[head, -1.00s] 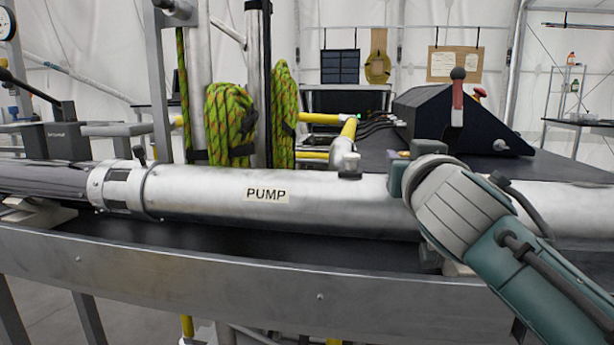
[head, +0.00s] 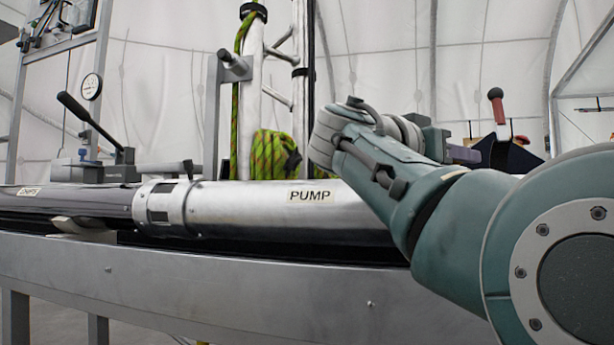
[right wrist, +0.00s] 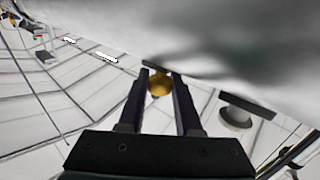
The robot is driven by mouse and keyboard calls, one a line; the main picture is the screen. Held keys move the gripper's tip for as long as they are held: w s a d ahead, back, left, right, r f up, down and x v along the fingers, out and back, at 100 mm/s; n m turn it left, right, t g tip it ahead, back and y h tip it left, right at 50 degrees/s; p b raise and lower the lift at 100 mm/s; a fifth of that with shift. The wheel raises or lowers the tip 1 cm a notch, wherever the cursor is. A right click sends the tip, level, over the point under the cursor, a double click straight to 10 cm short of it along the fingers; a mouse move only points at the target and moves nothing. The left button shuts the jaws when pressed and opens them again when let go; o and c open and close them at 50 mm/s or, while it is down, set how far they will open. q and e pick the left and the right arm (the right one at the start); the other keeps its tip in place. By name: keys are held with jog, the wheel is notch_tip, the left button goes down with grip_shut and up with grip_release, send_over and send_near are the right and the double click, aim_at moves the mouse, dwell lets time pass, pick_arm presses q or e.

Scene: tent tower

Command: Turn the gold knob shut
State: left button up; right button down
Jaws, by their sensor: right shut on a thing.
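The gold knob (right wrist: 160,84) shows in the right wrist view, between the tips of two dark fingers. My right gripper (right wrist: 159,78) is shut on it. A pale grey surface, out of focus, fills the top of that view just beyond the fingertips. In the head view the knob cannot be seen, and my right arm covers the area right of the PUMP label. The silver pump tube (head: 240,207) lies along the bench there. My left gripper is in neither view.
A metal bench rail (head: 200,280) runs along the front. A black lever clamp (head: 100,160) stands at the left, below a round gauge (head: 91,86). Green rope (head: 272,156) hangs behind the tube. A dark round knob (right wrist: 238,112) is right of my fingers.

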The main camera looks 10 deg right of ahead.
jog(key=shift+m+g+h, duration=0.3)
jog(key=shift+m+g, duration=0.2)
jog(key=shift+g, duration=0.2)
jog(key=c, duration=0.6)
grip_release()
jog(key=v, duration=0.9)
jog(key=shift+s+a, duration=0.15)
jog(key=shift+a, duration=0.25)
